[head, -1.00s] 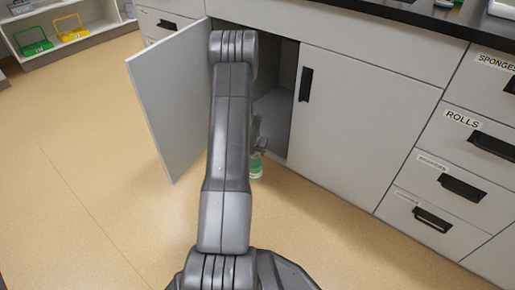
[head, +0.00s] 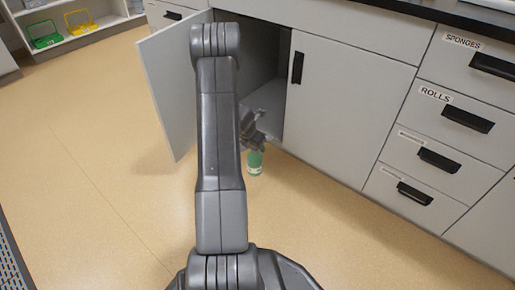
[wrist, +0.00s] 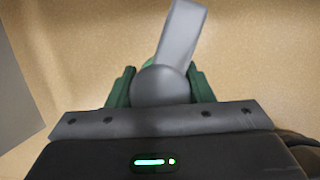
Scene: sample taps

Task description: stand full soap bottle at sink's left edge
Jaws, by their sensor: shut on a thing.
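A green bottle with a pale band (head: 255,162) hangs below my gripper (head: 253,142), in front of the open cupboard in the head view. In the wrist view my gripper (wrist: 160,92) is shut on the bottle, whose grey rounded top and spout (wrist: 181,40) stick up between the fingers. Some green of the bottle shows behind the top. My arm covers part of the cupboard opening in the head view. How full the bottle is cannot be told. The sink is not in view.
The left cupboard door (head: 172,95) stands open beside my arm. A dark counter edge (head: 385,14) runs above the drawers labelled sponges and rolls. A shelf with green and yellow caddies (head: 78,25) is at the back left.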

